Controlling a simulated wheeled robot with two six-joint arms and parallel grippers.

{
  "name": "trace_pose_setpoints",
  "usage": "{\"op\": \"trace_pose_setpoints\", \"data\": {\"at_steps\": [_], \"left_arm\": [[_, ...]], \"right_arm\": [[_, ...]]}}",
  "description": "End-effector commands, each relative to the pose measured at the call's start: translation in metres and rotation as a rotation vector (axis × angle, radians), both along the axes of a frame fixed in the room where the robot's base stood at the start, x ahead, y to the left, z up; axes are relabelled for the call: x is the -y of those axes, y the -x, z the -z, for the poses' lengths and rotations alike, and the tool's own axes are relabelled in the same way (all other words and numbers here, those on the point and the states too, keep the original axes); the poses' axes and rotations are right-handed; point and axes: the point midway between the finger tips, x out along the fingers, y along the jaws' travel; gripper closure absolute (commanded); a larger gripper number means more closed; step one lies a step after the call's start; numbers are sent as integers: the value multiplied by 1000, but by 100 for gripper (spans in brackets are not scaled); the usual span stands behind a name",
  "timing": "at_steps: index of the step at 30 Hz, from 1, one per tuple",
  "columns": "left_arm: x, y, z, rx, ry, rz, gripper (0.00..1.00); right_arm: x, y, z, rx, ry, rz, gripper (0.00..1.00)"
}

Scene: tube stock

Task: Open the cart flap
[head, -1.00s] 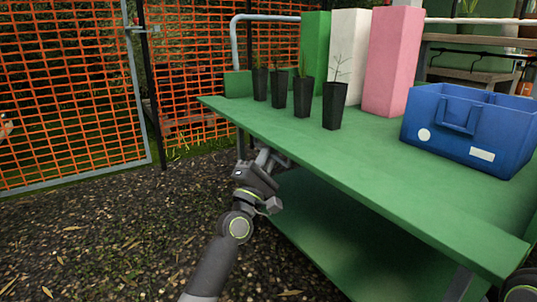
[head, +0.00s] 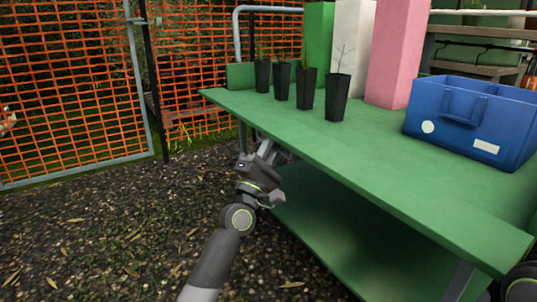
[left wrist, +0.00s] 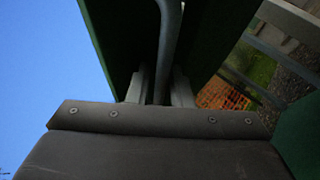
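The cart is a green table (head: 400,165) with a lower shelf (head: 335,235). I cannot make out the flap as a separate part. My left gripper (head: 268,148) is at the cart's left end, just below the top's edge, with its tips partly hidden. In the left wrist view, my left gripper (left wrist: 159,88) has its two fingers apart, one on each side of a grey tube (left wrist: 169,35) that runs along a dark green panel (left wrist: 118,35). Dark gaps show beside the tube, and I cannot tell whether the fingers touch it. My right gripper is out of view.
Several black pots with seedlings (head: 338,97) stand along the back left of the top. A blue crate (head: 475,122) stands at the right, and a pink block (head: 397,55) is behind. An orange mesh fence (head: 70,90) closes the left. Gravel ground (head: 120,220) is free in front.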

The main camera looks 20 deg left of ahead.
Motion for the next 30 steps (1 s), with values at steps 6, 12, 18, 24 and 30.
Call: {"op": "trace_pose_setpoints", "data": {"at_steps": [6, 12, 18, 24, 30], "left_arm": [[-4, 18, 17, -3, 0, -1, 81], [-10, 55, 47, -3, -1, 0, 81], [-16, 94, 76, -3, -1, 0, 81], [-21, 124, 96, -3, -1, -1, 81], [-23, 136, 103, -2, -1, 0, 81]], "right_arm": [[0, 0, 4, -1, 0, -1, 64], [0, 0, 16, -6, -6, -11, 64], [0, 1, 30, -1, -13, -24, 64], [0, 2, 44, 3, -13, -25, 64], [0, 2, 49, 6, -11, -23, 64]]}}
